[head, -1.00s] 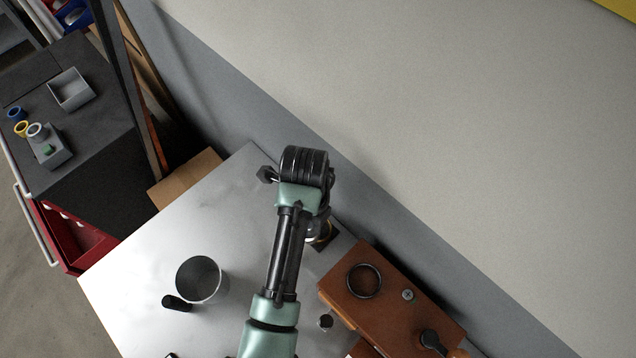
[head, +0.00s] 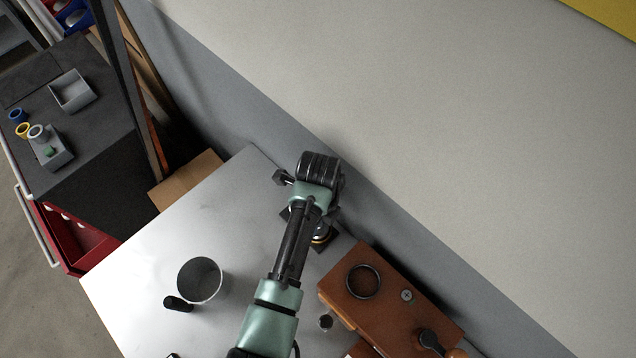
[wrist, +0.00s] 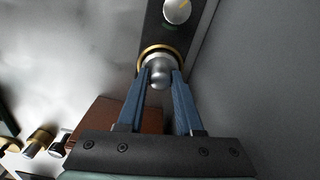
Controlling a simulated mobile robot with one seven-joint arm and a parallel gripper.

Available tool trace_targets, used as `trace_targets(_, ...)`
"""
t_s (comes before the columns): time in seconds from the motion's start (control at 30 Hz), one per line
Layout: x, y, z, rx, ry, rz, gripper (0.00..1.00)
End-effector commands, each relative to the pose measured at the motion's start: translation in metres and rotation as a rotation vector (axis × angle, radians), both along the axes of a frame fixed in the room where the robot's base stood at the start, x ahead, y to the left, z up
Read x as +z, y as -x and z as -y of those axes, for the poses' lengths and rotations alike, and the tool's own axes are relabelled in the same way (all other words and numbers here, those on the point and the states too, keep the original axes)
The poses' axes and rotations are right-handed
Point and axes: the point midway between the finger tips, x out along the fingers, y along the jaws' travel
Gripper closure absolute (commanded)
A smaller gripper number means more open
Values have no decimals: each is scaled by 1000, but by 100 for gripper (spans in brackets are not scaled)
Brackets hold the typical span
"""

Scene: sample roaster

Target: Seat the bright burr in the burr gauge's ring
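The bright burr (wrist: 160,75) is a silver rounded piece in the middle of the wrist view. My gripper (wrist: 162,76) has its blue fingers on either side of it, with no clear gap, so it looks shut on the burr. The burr gauge's brass ring (wrist: 144,54) shows around or just behind the burr; whether the burr is fully down in it I cannot tell. In the head view my arm partly covers the gauge (head: 325,245) and hides the fingertips.
A brown wooden box (head: 385,305) with a dark ring on top stands beside the gauge. A metal cup (head: 201,280) with a black handle is left of my arm. The wall (head: 400,215) runs close behind the gauge. The table's far left part is bare.

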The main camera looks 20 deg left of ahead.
Motion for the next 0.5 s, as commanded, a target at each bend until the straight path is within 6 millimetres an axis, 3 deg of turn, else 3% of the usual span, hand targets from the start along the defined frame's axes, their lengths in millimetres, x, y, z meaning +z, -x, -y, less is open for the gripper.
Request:
trace_targets(0.03,0,0,0,0,0,0,54)
trace_targets(0.13,0,0,0,0,0,0,39)
trace_targets(0.5,6,-1,0,0,-1,2,39)
